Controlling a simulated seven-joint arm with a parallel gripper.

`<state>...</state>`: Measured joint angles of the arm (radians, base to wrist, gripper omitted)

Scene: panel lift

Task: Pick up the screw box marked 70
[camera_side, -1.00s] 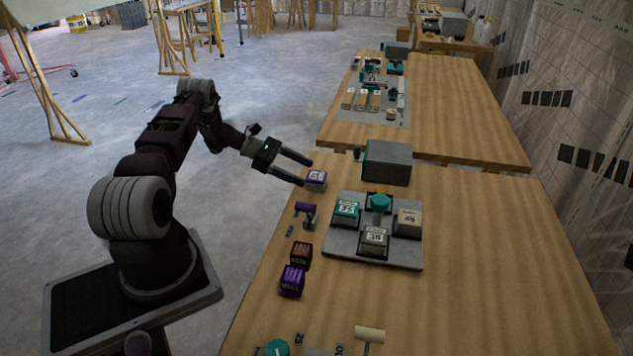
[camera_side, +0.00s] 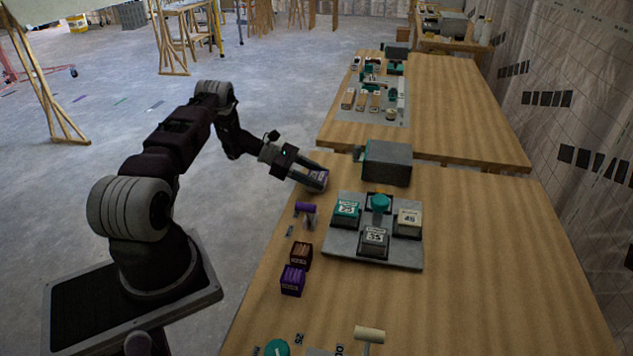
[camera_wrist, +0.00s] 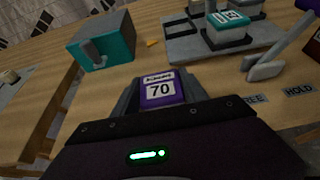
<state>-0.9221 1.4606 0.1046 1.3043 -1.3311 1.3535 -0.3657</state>
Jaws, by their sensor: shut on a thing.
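The purple screw box marked 70 (camera_wrist: 160,90) sits between my gripper's fingers in the wrist view, its white label facing up. In the side view the box (camera_side: 317,177) is at the left edge of the near table, partly covered by the fingers. My gripper (camera_side: 312,178) is shut on it. I cannot tell whether the box still touches the table.
A grey panel (camera_side: 345,243) with several labelled boxes is to the right. A grey and teal block (camera_side: 388,162) stands behind.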

